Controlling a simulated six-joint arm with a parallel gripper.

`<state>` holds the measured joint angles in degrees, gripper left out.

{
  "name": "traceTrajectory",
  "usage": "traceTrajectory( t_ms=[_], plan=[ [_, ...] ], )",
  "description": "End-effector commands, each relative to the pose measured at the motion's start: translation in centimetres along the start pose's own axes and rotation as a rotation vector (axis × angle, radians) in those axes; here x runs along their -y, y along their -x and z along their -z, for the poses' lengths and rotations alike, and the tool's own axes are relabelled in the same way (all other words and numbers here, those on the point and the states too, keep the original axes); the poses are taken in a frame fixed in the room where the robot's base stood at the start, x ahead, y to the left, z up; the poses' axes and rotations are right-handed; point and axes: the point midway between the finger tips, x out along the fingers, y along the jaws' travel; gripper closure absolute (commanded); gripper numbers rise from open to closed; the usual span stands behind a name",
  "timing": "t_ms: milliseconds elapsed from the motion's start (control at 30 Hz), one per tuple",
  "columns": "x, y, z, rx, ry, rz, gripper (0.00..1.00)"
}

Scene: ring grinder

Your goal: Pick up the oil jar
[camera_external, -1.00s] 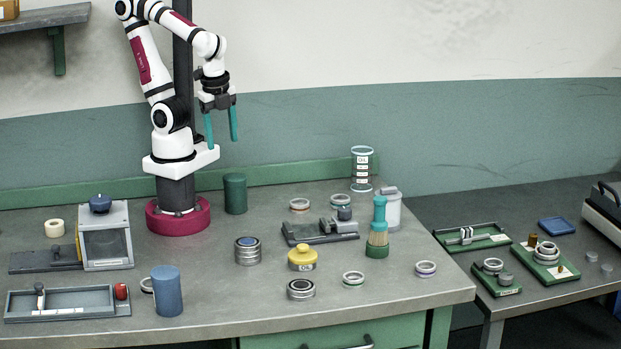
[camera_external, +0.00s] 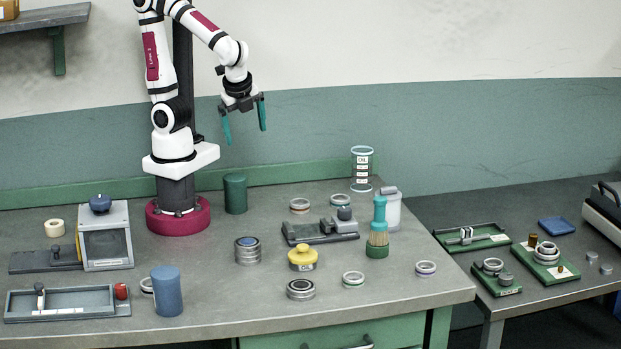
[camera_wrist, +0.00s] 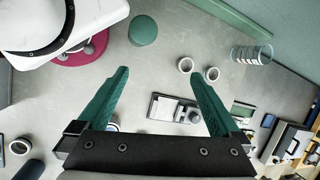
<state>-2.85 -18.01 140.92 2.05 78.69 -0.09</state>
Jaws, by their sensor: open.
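My gripper (camera_external: 246,133) is open and empty, high above the back of the bench, up and to the left of the yellow jar. Its two teal fingers are spread and also show in the wrist view (camera_wrist: 160,75), pointing over the bench top.
A dark green cylinder (camera_external: 235,195) stands near my base, a blue one (camera_external: 167,292) at front left. The air around my gripper is clear.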

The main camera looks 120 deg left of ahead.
Motion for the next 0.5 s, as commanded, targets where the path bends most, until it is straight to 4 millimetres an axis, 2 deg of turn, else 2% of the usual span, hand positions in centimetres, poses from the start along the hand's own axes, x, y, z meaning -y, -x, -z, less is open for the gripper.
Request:
traceTrajectory(
  t_ms=[100,167,200,233,300,333,400,500],
  plan=[
    [8.5,-3.2,0.4,0.282,-0.152,0.143,0.00],
    [12.9,-5.5,1.1,0.408,-0.263,0.215,0.00],
    [15.5,-7.3,1.9,0.480,-0.344,0.258,0.00],
    [17.2,-8.8,2.5,0.525,-0.406,0.288,0.00],
    [20.3,-12.4,4.0,0.605,-0.546,0.342,0.00],
    [21.3,-13.9,4.6,0.628,-0.600,0.361,0.00],
    [22.7,-16.7,5.8,0.662,-0.702,0.395,0.00],
    [23.6,-19.2,6.8,0.681,-0.784,0.421,0.00]
  ],
)
